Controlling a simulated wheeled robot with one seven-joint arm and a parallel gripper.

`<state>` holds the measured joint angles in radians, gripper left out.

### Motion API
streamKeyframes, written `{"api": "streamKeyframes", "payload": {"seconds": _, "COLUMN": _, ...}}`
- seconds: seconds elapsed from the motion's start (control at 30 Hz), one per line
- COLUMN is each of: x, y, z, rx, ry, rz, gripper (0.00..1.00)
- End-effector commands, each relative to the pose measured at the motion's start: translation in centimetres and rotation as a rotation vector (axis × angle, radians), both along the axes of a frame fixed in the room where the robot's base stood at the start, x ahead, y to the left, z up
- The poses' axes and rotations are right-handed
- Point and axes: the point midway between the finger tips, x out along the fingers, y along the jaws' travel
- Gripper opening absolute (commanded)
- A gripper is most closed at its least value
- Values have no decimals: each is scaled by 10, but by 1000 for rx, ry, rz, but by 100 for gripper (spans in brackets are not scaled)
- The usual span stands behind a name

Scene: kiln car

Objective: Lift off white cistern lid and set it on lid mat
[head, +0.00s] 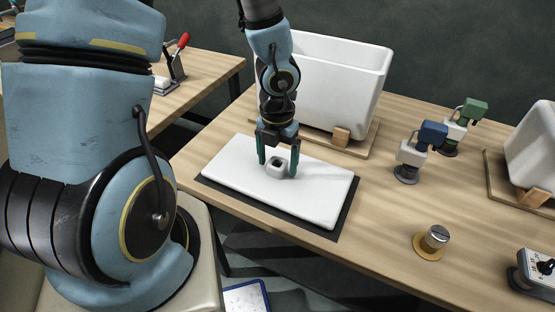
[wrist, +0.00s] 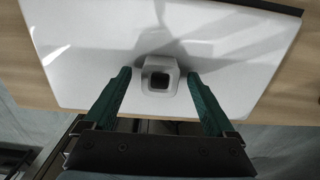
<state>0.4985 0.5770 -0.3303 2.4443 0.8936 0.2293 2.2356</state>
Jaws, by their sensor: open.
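The white cistern lid (head: 312,196) lies flat on the dark lid mat (head: 207,181) near the table's front edge. A small square knob (head: 277,169) with a dark recess stands up from the lid. My gripper (head: 279,163) is open, with one green finger on each side of the knob. In the wrist view, the knob (wrist: 159,76) sits just beyond and between the fingertips (wrist: 159,80), with a gap on both sides. The white cistern (head: 330,85) stands open-topped behind, on a wooden board.
A blue-topped device (head: 412,155) and a green-topped one (head: 462,125) stand to the right. A brass-based knob (head: 433,240) and a dial box (head: 537,272) are at the front right. Another white vessel (head: 535,150) stands at the right edge. Bare table lies right of the mat.

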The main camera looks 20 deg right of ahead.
Motion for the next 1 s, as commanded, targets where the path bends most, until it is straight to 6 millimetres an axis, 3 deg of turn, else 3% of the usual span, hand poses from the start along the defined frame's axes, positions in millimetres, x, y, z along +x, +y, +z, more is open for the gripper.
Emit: {"api": "streamKeyframes", "payload": {"seconds": 1.0, "x": 0, "y": 0, "z": 30, "rx": -1, "ry": -1, "rz": 0, "gripper": 90}}
